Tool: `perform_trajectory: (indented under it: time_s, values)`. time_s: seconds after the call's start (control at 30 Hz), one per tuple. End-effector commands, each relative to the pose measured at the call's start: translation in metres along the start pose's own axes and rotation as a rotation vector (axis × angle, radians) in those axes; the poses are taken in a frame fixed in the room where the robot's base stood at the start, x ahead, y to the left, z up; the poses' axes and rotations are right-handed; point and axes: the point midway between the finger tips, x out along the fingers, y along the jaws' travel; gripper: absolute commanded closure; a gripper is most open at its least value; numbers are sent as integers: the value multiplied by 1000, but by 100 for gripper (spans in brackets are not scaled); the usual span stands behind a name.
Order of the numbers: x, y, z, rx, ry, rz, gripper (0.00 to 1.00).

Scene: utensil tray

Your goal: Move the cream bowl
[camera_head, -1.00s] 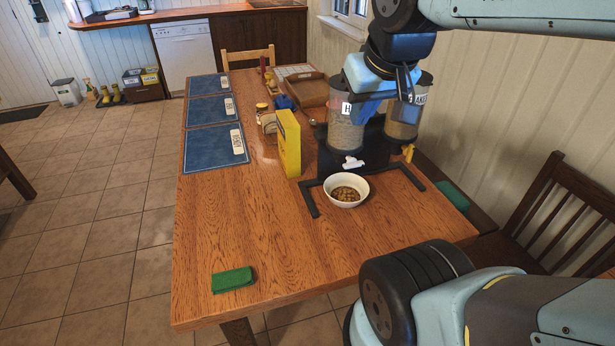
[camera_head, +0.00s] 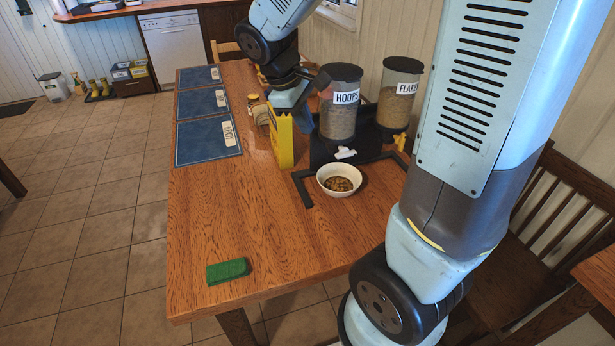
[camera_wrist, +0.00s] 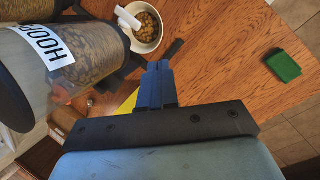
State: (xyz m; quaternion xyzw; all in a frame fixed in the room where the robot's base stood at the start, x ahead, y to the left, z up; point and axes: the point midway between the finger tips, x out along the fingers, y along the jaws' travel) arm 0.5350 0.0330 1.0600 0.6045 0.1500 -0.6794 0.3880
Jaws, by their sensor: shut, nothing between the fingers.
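The cream bowl (camera_head: 339,180) stands upright on the wooden table, in front of the cereal dispenser, with brown cereal in it. In the wrist view the bowl (camera_wrist: 155,32) is at the top, beyond my fingertips. My gripper (camera_wrist: 157,70) is shut with nothing between its blue fingers. In the head view my gripper's fingers are mostly hidden behind the yellow box (camera_head: 283,141), to the left of the dispenser. My gripper is apart from the bowl, behind it and to its left.
The HOOPS canister (camera_head: 341,110) and FLAKES canister (camera_head: 398,98) stand behind the bowl. A dark frame (camera_head: 301,186) borders the bowl's spot. A green cloth (camera_head: 228,270) lies at the table's front left. Blue placemats (camera_head: 207,139) line the left edge.

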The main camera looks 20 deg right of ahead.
Motion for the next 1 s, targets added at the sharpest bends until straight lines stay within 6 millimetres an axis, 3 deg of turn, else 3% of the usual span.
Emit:
perform_trajectory:
  time_s: [0.3, 0.6, 0.8, 1.0]
  values:
    - [53, -9, -65, -339, -191, 55, 100]
    - [105, -28, -118, -635, -350, 110, 100]
    - [125, -36, -136, -746, -409, 131, 100]
    - [135, -38, -139, -776, -425, 136, 100]
